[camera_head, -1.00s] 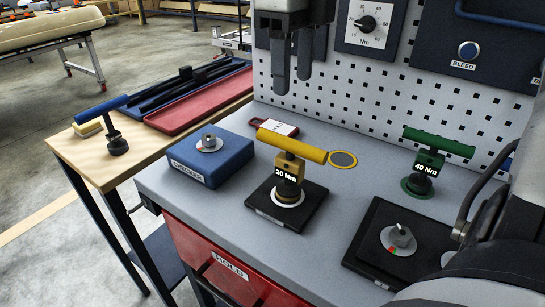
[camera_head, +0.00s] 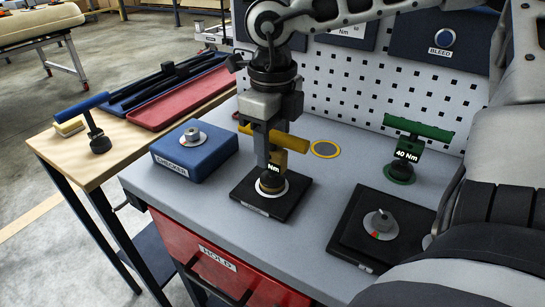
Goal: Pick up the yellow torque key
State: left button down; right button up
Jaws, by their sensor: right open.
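The yellow torque key (camera_head: 289,141) stands upright on a black square base (camera_head: 288,203) on the grey bench top. It has a bar handle and a "Nm" label partly covered by a finger. My right gripper (camera_head: 267,152) reaches down from above at the handle. One finger hangs in front of the handle's near side. The other finger is mostly hidden, so I cannot tell whether the fingers touch the key. The jaws are open. My left gripper is not in view.
A green 40 Nm key (camera_head: 419,130) stands at the right. A black block with a knob (camera_head: 380,222) is at the front right. The blue checker box (camera_head: 194,151) is at the left. A perforated panel (camera_head: 352,88) rises behind. A blue-handled key (camera_head: 84,107) stands on the wooden table (camera_head: 108,168).

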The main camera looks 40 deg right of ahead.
jog(key=shift+f, duration=0.25)
grip_shut()
jog(key=shift+r, duration=0.1)
